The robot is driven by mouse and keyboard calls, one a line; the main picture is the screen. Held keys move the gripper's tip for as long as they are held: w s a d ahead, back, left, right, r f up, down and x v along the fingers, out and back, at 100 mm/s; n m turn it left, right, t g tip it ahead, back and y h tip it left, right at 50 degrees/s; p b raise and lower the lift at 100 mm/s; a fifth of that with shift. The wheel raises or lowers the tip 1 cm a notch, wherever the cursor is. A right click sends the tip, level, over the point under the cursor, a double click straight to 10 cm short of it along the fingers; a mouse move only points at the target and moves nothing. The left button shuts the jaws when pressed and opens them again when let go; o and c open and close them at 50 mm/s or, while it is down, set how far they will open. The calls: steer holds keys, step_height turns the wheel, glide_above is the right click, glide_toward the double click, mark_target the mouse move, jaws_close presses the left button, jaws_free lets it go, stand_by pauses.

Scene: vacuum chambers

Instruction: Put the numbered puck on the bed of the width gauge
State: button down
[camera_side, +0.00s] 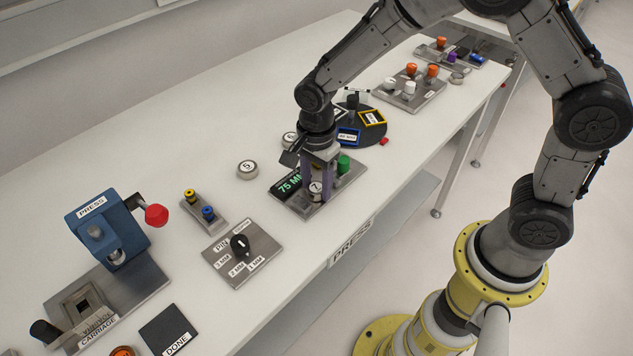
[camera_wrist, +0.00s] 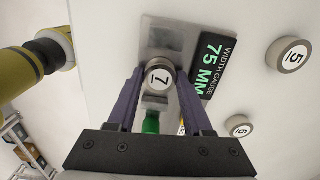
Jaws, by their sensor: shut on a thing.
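My gripper (camera_side: 316,184) is over the width gauge, and its two purple fingers are shut on the puck numbered 7 (camera_side: 316,190). In the wrist view the puck (camera_wrist: 160,77) sits between the fingertips, its face towards the camera. The width gauge is a grey metal plate (camera_wrist: 163,35) with a black display (camera_wrist: 213,65) reading 75 MM. A green knob (camera_side: 344,163) stands on the gauge, partly hidden. The puck is over the gauge's metal bed; I cannot tell whether it touches it.
Puck 5 (camera_side: 247,169) lies free on the table, and puck 6 (camera_wrist: 238,126) is near the gauge. A dial plate (camera_side: 242,262), a blue press (camera_side: 106,230) and a DONE mat (camera_side: 169,332) stand to the left. A dark round tray (camera_side: 362,133) is behind.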

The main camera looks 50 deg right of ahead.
mark_target(317, 187)
steer(key=shift+f, duration=0.15)
steer(key=c, duration=0.6)
jaws_free()
step_height(317, 187, up, 12)
steer(key=shift+r, duration=0.25)
steer(key=s+d+r+n+t, duration=0.2)
steer(key=s+d+r+n, duration=0.4)
steer(key=s+r+n, duration=0.15)
steer(key=s+d+n+t, duration=0.3)
steer(key=s+n, duration=0.6)
steer(key=s, duration=0.3)
steer(key=shift+s+d+r+n+t, duration=0.15)
steer(key=shift+s+d+n+t, duration=0.2)
steer(key=shift+d, duration=0.45)
